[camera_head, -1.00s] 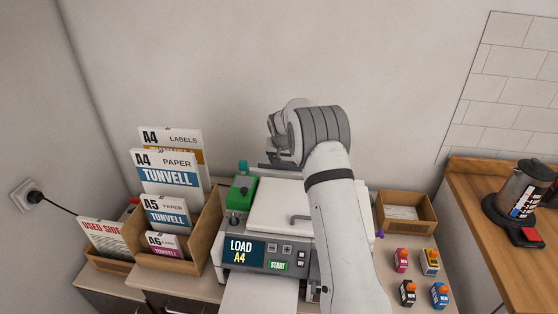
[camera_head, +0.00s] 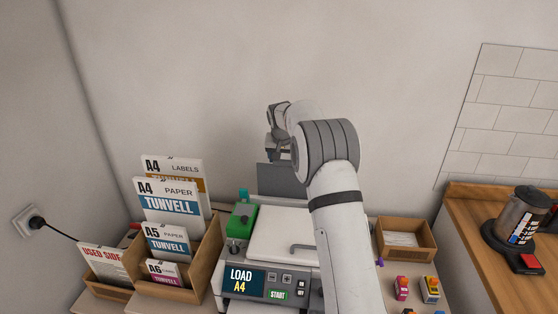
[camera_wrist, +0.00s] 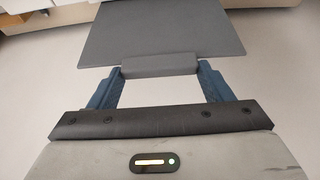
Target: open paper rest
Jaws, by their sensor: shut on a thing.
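The paper rest is a flat dark grey panel (camera_head: 280,180) standing raised at the back of the white printer (camera_head: 282,238). In the wrist view the panel (camera_wrist: 160,32) fills the top, with a thicker grey lip (camera_wrist: 160,64) at its near edge. My gripper (camera_wrist: 160,72) is shut on that lip, a blue finger at each side. In the head view my gripper (camera_head: 277,153) is above the printer's back, partly hidden by my arm. The printer's display reads "LOAD A4".
A wooden sorter (camera_head: 207,265) with several paper packs stands left of the printer. A green box (camera_head: 241,220) sits at the printer's left. A wooden tray (camera_head: 434,241) and several small cartridges (camera_head: 401,288) are at the right. A kettle (camera_head: 520,213) stands on the wooden counter.

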